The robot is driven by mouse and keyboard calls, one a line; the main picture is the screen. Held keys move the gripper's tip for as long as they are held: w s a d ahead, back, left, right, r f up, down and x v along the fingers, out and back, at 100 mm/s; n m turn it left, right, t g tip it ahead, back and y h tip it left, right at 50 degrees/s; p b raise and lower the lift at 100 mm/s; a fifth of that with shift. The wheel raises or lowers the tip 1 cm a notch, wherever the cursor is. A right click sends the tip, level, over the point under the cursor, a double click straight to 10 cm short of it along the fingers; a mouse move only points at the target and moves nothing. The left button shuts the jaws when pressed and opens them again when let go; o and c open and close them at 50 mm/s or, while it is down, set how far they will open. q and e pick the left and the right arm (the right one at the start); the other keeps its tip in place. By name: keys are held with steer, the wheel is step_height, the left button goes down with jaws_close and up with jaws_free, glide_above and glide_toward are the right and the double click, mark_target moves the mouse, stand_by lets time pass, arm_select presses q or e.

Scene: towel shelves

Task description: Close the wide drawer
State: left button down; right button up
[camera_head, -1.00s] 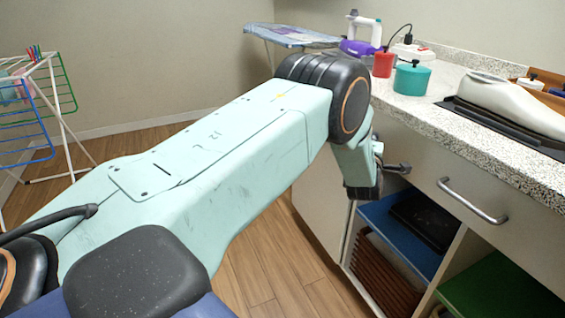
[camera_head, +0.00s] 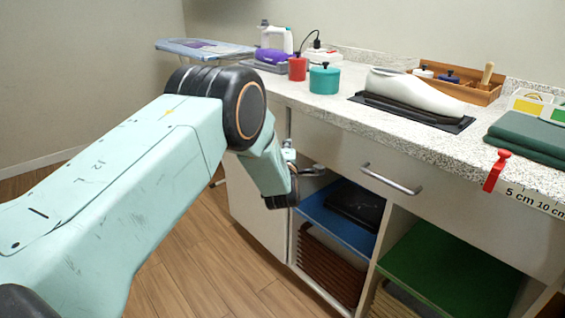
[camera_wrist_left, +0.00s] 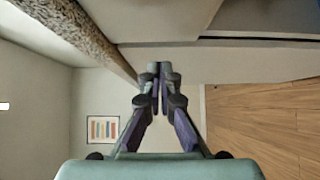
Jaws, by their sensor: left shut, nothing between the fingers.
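The wide drawer (camera_head: 345,152) has a pale front with a metal bar handle (camera_head: 391,180), under the speckled counter. How far its front stands out from the cabinet is hard to tell. My left gripper (camera_head: 314,171) is at the left part of the drawer front, left of the handle and apart from it. In the left wrist view its fingers (camera_wrist_left: 160,74) are together and empty, near a pale panel. Whether the fingertips touch the drawer front cannot be told. My right gripper is not in view.
Open shelves below hold a blue board (camera_head: 342,225) and a green board (camera_head: 450,268). On the counter (camera_head: 330,105) stand a red pot (camera_head: 297,69), a teal pot (camera_head: 324,80), a white iron-like form (camera_head: 415,92) and green towels (camera_head: 530,138). Wood floor (camera_head: 205,255) is clear at left.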

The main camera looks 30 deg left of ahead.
arm_select(q)
steer(key=p+v, duration=0.2)
steer(key=v, duration=0.5)
steer(key=s+d+f+m+g+h, duration=0.2)
steer(key=s+f+m+g, duration=0.2)
steer(key=s+f+m, duration=0.35)
steer(key=s+d+f+m+g+h, duration=0.3)
steer(key=s+f+m, duration=0.4)
steer(key=s+f, duration=0.2)
steer(key=s+d+f+m+g+h+p, duration=0.1)
steer(key=s+m+g, duration=0.3)
steer(key=s, duration=1.2)
steer(key=s+d+f+m+g+h+p, duration=0.1)
steer(key=s+g, duration=0.4)
steer(key=s, duration=1.2)
step_height(320, 180, down, 2)
steer(key=d+m, duration=0.1)
steer(key=m, duration=0.1)
steer(key=shift+d+m+g+p, duration=0.25)
steer(key=shift+m+g+p, duration=0.05)
steer(key=shift+m, duration=0.05)
steer(key=shift+f, duration=0.1)
